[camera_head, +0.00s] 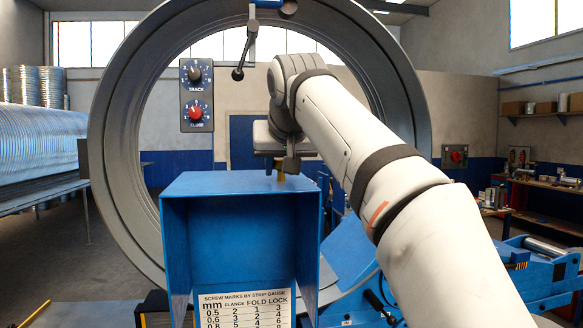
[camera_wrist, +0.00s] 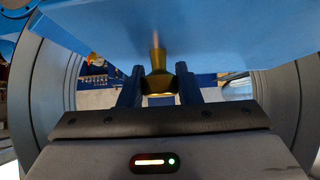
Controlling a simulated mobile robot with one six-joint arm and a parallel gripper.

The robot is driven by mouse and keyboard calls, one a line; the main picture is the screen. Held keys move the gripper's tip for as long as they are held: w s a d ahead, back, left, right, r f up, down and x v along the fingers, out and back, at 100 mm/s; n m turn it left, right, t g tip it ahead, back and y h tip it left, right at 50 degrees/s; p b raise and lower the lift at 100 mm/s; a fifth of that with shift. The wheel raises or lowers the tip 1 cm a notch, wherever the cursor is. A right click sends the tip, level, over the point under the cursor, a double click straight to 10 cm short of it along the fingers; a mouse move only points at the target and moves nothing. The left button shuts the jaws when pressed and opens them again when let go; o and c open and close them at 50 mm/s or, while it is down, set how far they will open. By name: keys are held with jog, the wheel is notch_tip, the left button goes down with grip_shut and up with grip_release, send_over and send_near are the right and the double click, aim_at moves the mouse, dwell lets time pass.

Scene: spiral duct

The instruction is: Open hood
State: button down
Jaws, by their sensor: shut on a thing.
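The blue hood (camera_head: 240,184) stands in the middle of the head view, its near side open like a box. In the wrist view its blue panel (camera_wrist: 225,35) fills the top. A brass knob (camera_wrist: 158,62) projects from this panel. My gripper (camera_wrist: 157,84) is shut on the knob, with one dark finger on each side of it. In the head view my gripper (camera_head: 280,168) is at the far top edge of the hood, and the hood partly hides its fingertips. Whether the hood is raised at all, I cannot tell.
A large grey ring (camera_head: 108,150) surrounds the hood and arm from behind. A control panel (camera_head: 196,95) with two knobs hangs left of my gripper. A black-handled lever (camera_head: 245,50) hangs above. A printed gauge chart (camera_head: 245,308) shows inside the hood. Blue machinery (camera_head: 535,278) stands at right.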

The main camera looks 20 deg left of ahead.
dwell(0.3)
jog(key=c, duration=1.1)
grip_release()
